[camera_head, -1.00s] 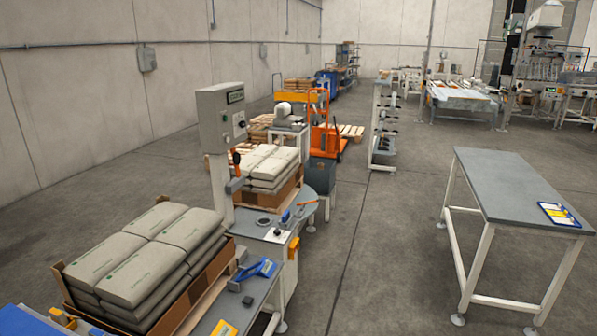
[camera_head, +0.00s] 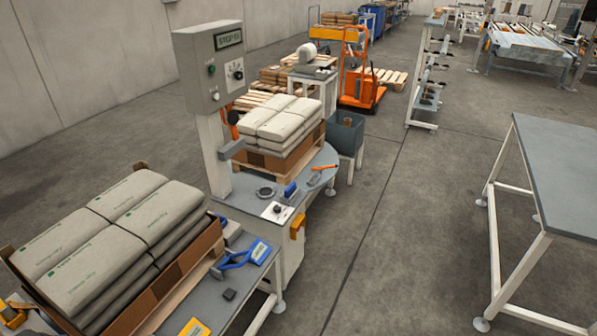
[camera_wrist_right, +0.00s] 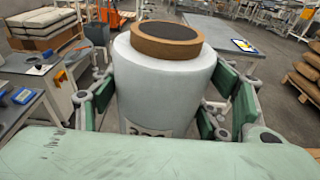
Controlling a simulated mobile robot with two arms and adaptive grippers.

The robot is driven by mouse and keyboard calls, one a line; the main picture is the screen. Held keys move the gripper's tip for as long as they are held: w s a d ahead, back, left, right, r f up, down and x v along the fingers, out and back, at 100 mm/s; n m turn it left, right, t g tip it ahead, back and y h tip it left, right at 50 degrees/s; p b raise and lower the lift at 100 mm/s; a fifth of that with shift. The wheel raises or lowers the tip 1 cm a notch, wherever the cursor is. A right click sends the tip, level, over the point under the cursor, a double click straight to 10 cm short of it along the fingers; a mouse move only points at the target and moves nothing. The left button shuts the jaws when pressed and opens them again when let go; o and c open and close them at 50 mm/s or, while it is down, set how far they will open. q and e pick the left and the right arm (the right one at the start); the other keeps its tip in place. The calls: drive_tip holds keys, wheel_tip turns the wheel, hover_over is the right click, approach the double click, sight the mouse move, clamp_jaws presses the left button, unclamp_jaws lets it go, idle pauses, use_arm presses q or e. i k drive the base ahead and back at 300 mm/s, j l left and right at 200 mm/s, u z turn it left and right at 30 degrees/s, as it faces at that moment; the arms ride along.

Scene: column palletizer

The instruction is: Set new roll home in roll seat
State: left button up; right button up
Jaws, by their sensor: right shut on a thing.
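The new roll (camera_wrist_right: 165,80) is a pale, film-like cylinder with a brown ring-shaped core standing out of its top. In the right wrist view my right gripper (camera_wrist_right: 168,100) is shut around it, with green pads on both sides. The roll stands roughly upright in the grip, and its lower end is hidden. The grey control column (camera_head: 213,75) has a display reading STOP. A grey bracket (camera_head: 231,150) juts from its mast, and a dark ring (camera_head: 265,192) lies on the machine's table. I cannot tell which part is the roll seat. My left gripper is not in view.
Stacked sacks (camera_head: 110,225) fill the near left, and more sacks (camera_head: 278,120) stand behind the column. A blue tool (camera_head: 243,256) lies on the front bench. Open floor (camera_head: 400,240) lies between.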

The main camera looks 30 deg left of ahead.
sight(266, 192)
drive_tip(key=i+l+u, duration=0.1)
drive_tip(key=i, duration=1.2)
drive_tip(key=i+j+u, duration=0.1)
drive_tip(key=i+u, duration=0.2)
drive_tip(key=u, duration=0.15)
drive_tip(key=i+u, duration=0.4)
drive_tip(key=i+l+u, duration=0.15)
drive_tip(key=u, duration=0.3)
drive_tip(key=i+u, duration=0.7)
drive_tip(key=u, duration=0.15)
